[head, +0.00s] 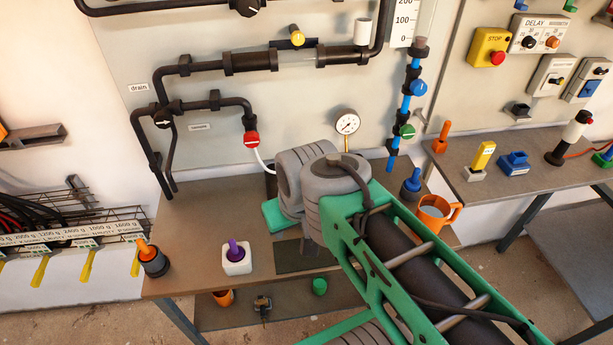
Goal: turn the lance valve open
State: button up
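A red valve (251,139) sits at the lower end of a black pipe on the back panel. A white hose runs down from it behind my arm. The label beside that pipe is too small to read, so I cannot tell for sure that this is the lance valve. Its handle carries a pale line; I cannot tell whether it is open. My green and grey arm reaches in from the lower right, its grey joints below and right of the red valve. My gripper's fingers do not show.
Other valves are yellow (297,38), blue (418,87) and green (407,131). A pressure gauge (347,122) stands behind my arm. A white pot with a purple tool (237,257) and an orange jug (437,213) stand on the bench (190,215). The bench's left part is mostly clear.

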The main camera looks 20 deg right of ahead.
aim_at(252, 139)
jog(key=k, duration=1.3)
jog(key=u, duration=0.6)
jog(key=i, duration=0.55)
jog(key=u, duration=0.65)
jog(key=i, duration=0.7)
jog(key=z, duration=0.1)
